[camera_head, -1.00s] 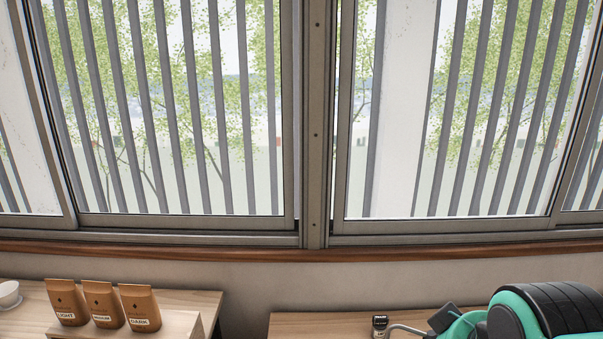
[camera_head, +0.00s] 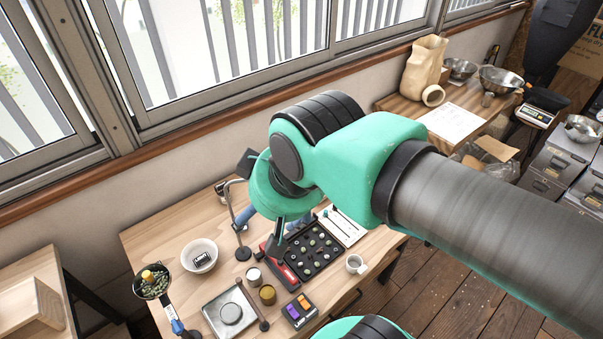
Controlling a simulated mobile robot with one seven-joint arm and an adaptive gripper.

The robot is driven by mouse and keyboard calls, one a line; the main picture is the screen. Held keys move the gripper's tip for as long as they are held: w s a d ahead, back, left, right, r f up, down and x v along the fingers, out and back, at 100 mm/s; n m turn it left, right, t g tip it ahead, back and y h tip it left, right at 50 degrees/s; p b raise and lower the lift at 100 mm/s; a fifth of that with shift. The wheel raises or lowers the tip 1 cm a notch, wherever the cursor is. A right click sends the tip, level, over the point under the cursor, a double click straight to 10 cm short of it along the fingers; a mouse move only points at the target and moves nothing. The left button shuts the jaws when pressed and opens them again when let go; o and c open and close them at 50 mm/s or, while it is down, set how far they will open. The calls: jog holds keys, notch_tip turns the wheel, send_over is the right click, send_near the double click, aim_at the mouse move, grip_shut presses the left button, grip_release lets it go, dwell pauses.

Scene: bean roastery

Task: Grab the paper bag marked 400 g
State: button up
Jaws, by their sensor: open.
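No paper bag with a readable 400 g mark shows in the current head view. A tall tan bag-like thing (camera_head: 428,58) with a folded, uneven top stands on the far wooden table at the upper right; I read no label on it. My gripper (camera_head: 278,236) is at the end of my teal arm, over the near workbench (camera_head: 150,240). Only a dark part of it shows; my own wrist hides the rest. I see nothing held in it, and it is far from the tan thing.
The workbench holds a white bowl (camera_head: 199,255), a dark tray of small samples (camera_head: 312,250), a mug (camera_head: 356,264), a scale (camera_head: 230,312) and a purple-orange device (camera_head: 299,310). Metal bowls (camera_head: 501,79) stand at the far right. A paper sheet (camera_head: 452,122) lies on the far table.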

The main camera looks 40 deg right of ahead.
jog(key=w+d+f+g, duration=0.1)
jog(key=w+d+f, duration=0.2)
jog(key=w+d, duration=0.4)
jog(key=w+d+f+g+b, duration=0.1)
jog(key=w+d+f, duration=0.2)
jog(key=w+d, duration=0.45)
jog(key=w+d+f+g, duration=0.1)
jog(key=w+d+f, duration=0.3)
jog(key=w, duration=0.6)
jog(key=w+d+f+g, duration=0.1)
jog(key=w+d+f, duration=0.1)
jog(key=d+f, duration=0.6)
jog(key=w+d+f, duration=0.1)
jog(key=d+f, duration=0.8)
jog(key=f, duration=0.1)
jog(key=w+d+f+g+b, duration=0.1)
jog(key=w+d+f, duration=0.1)
jog(key=d+f, duration=0.7)
jog(key=shift+w+d+n+g, duration=0.2)
jog(key=shift+w+n+g, duration=0.1)
jog(key=shift+n, duration=0.1)
jog(key=shift+d+f, duration=0.1)
jog(key=shift+f, duration=0.05)
jog(key=shift+f+b, duration=0.7)
jog(key=shift+f, duration=3.6)
